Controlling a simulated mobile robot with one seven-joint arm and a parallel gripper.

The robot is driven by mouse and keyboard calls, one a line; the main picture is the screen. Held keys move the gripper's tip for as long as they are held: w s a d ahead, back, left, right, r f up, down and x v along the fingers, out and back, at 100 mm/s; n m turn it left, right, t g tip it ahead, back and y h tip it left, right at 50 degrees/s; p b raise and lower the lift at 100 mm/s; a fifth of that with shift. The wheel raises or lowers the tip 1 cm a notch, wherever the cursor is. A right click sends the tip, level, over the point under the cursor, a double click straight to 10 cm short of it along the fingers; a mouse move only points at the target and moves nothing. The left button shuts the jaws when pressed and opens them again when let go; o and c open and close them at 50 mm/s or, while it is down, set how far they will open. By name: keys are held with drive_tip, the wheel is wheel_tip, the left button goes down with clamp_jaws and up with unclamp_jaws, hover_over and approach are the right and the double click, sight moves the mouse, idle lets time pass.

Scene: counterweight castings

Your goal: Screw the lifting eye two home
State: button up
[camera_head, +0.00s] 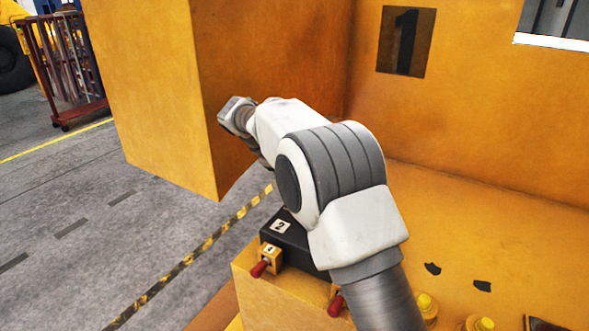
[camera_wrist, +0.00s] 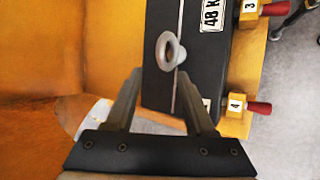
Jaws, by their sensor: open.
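A grey metal lifting eye (camera_wrist: 169,52) stands on a black casting (camera_wrist: 205,62) in the wrist view. Its ring shows, with a small end beside it; how deep it is seated I cannot tell. My gripper (camera_wrist: 158,74) is open and empty, its two fingers pointing towards the eye, which appears just beyond the fingertips and nearer the right one. In the head view the black casting (camera_head: 296,236), labelled 2, is partly covered by my arm. The gripper and the eye are hidden there.
Red-handled clamps stand along the casting's edge, labelled 3 (camera_wrist: 249,8) and 4 (camera_wrist: 236,105) in the wrist view. A tall orange block (camera_head: 150,90) stands behind my arm. An orange wall marked 1 (camera_head: 406,41) rises at the back. Yellow knobs (camera_head: 478,323) sit bottom right.

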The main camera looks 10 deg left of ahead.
drive_tip(key=v, duration=0.3)
drive_tip(key=shift+s+a+r, duration=0.15)
drive_tip(key=shift+a+r, duration=0.05)
drive_tip(key=shift+r, duration=0.1)
drive_tip(key=s+d+r+m+y, duration=0.2)
drive_tip(key=s+d+r+m, duration=0.15)
drive_tip(key=s+d, duration=0.4)
drive_tip(key=s+d+r+m+y, duration=0.2)
drive_tip(key=s+d+r, duration=0.35)
drive_tip(key=d, duration=0.35)
drive_tip(key=s+d+f+m+y, duration=0.1)
drive_tip(key=s+d+f+m, duration=0.2)
drive_tip(key=s, duration=0.7)
drive_tip(key=s+d+f+m+t+y, duration=0.1)
drive_tip(key=s+d+f+m+y, duration=0.1)
drive_tip(key=s, duration=0.9)
drive_tip(key=shift+d+f+m+t, duration=0.3)
drive_tip(key=shift+d+f+m, duration=0.25)
drive_tip(key=shift+d+m, duration=0.35)
